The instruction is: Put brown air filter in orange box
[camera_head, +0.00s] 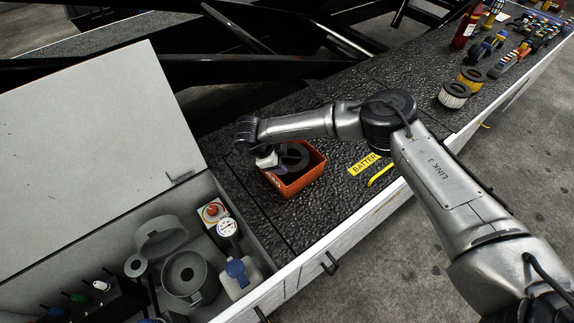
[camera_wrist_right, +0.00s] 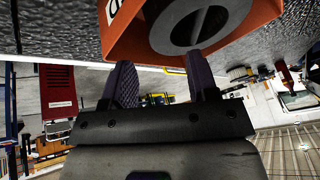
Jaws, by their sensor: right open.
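The orange box (camera_head: 300,183) sits on the dark textured top, left of centre in the head view. A round dark-topped object (camera_head: 294,157) is inside it; its side colour is hidden, so I cannot tell if it is the brown air filter. My right gripper (camera_head: 268,162) is at the box's left side, close to that object, with its fingers mostly hidden. In the right wrist view the right gripper (camera_wrist_right: 163,68) is open and empty, its fingertips near the orange box (camera_wrist_right: 125,38) and the round grey face (camera_wrist_right: 190,22). My left gripper is out of view.
A white-sided filter (camera_head: 453,96) and a yellow-sided filter (camera_head: 470,80) stand at the right. A yellow battery label (camera_head: 363,164) and a yellow handle (camera_head: 381,175) lie right of the box. An open compartment with grey parts (camera_head: 185,275) is at lower left.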

